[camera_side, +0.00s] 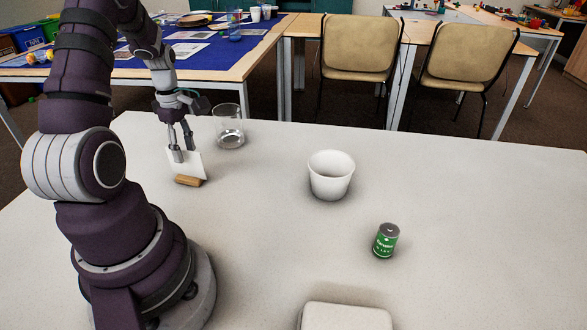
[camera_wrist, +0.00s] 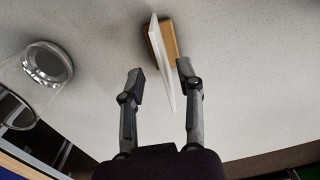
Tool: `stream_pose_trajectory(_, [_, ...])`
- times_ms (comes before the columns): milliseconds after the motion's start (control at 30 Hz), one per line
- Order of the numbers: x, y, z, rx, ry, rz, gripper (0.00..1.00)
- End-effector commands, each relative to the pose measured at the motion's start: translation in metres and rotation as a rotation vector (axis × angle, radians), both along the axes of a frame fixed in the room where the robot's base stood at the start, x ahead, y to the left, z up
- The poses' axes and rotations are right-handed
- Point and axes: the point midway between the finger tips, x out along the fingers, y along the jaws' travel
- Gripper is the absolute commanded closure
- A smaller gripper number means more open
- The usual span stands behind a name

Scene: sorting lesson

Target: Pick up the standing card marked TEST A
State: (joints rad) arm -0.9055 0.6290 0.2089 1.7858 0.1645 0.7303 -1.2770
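A white card (camera_side: 197,168) stands upright in a small wooden holder (camera_side: 188,181) on the pale table, near my arm at the left. No marking on the card can be read. My gripper (camera_side: 183,154) is low at the card, pointing down, and its fingers cover part of the card in the side view. In the wrist view the card (camera_wrist: 161,62) is seen nearly edge-on between my two spread fingers (camera_wrist: 159,75), with gaps on both sides, the smaller on the right. The wooden holder (camera_wrist: 168,40) lies just beyond the fingertips.
A clear glass (camera_side: 229,128) stands close behind my gripper, and it shows at the left of the wrist view (camera_wrist: 48,66). A white cup (camera_side: 331,176) stands mid-table. A green cylinder (camera_side: 386,241) and a white block-like object (camera_side: 345,319) are nearer the front. The right of the table is clear.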

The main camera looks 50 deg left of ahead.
Motion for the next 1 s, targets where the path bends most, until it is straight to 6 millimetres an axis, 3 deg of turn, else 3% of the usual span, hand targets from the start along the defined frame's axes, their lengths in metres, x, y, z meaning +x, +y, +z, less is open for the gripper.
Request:
stream_pose_trajectory(100, [-0.005,-0.003,-0.025,-0.007,0.005,0.001,0.65])
stream_pose_trajectory(267, [-0.004,-0.002,-0.045,-0.002,0.001,-0.001,0.65])
stream_pose_trajectory(867, [-0.004,-0.002,-0.05,0.0,0.0,-0.002,0.65])
stream_pose_trajectory(1000, [-0.004,-0.002,-0.05,0.0,0.0,-0.002,0.81])
